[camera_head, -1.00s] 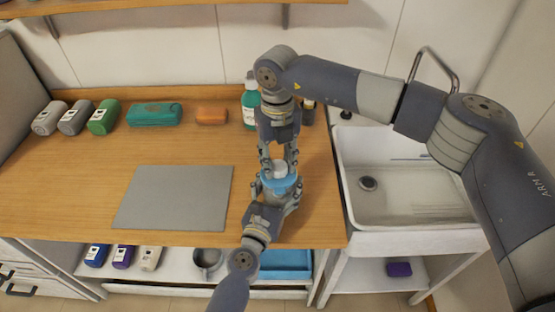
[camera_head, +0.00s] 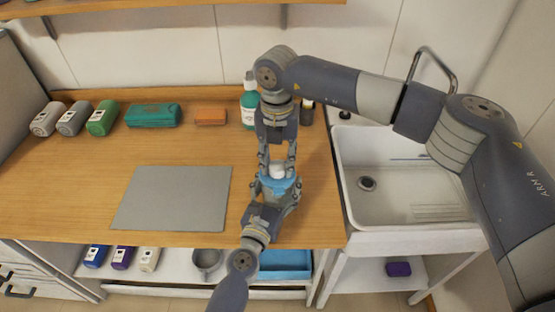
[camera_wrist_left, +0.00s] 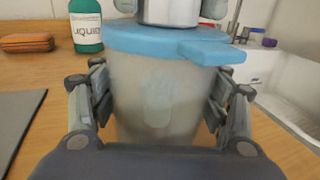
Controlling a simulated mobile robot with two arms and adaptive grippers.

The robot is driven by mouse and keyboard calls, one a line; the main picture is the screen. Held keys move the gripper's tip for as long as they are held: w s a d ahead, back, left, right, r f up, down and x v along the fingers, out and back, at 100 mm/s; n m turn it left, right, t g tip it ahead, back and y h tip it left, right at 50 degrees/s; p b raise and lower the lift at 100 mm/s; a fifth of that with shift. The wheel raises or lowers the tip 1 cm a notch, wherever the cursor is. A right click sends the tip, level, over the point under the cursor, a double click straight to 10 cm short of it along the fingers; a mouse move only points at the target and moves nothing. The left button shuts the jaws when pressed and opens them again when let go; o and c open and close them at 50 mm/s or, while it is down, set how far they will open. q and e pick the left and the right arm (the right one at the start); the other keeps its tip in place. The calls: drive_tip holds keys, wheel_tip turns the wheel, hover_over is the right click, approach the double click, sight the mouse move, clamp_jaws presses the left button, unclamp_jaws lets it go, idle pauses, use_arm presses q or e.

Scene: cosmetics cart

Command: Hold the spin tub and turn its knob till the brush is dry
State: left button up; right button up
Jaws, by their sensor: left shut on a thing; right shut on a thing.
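The spin tub (camera_wrist_left: 160,85) stands upright, with cloudy see-through walls and a blue lid (camera_wrist_left: 165,40); the lid also shows in the head view (camera_head: 279,184). My left gripper (camera_head: 272,204) is shut around the tub's body, one finger on each side in the left wrist view. A pale knob (camera_wrist_left: 168,10) sits on top of the lid. My right gripper (camera_head: 277,168) comes down from above and is shut on the knob. A faint pale shape shows through the tub wall; I cannot tell whether it is the brush or whether it is wet.
A green pump bottle (camera_head: 249,108) and a small dark bottle (camera_head: 307,112) stand behind the grippers. A grey mat (camera_head: 173,198) lies to the left, with clear wood around it. The white sink (camera_head: 400,190) is to the right.

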sight(278, 164)
drive_tip(key=o, duration=1.1)
drive_tip(key=shift+r, duration=0.1)
wheel_tip(278, 164, up, 12)
drive_tip(key=shift+f, duration=0.1)
